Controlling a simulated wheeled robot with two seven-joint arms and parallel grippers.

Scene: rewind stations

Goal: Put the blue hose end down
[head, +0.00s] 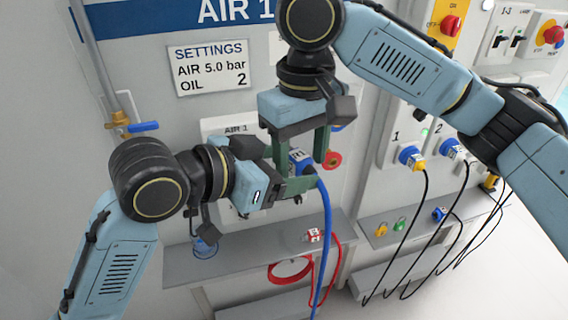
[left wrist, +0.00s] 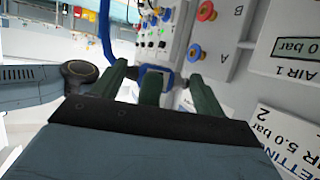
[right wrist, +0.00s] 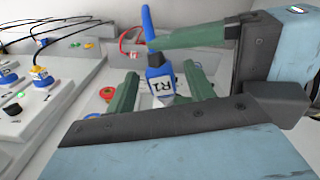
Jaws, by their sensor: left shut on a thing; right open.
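The blue hose end (head: 300,160), with a white label, is in front of the AIR 1 panel. Its blue hose (head: 326,230) hangs down past the shelf. My left gripper (head: 303,184) is shut on the hose end, from the left. My right gripper (head: 318,148) comes from above and is open, its fingers near the hose end. In the right wrist view the label on the hose end (right wrist: 160,84) reads R1, and it stands between my right fingers (right wrist: 163,90).
A grey shelf (head: 240,268) runs below the panel, with a blue round piece (head: 205,248) at its left. A red hose end (head: 313,235) lies on it. A brass valve with a blue lever (head: 143,127) is at left. Black cables (head: 424,220) hang at right.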

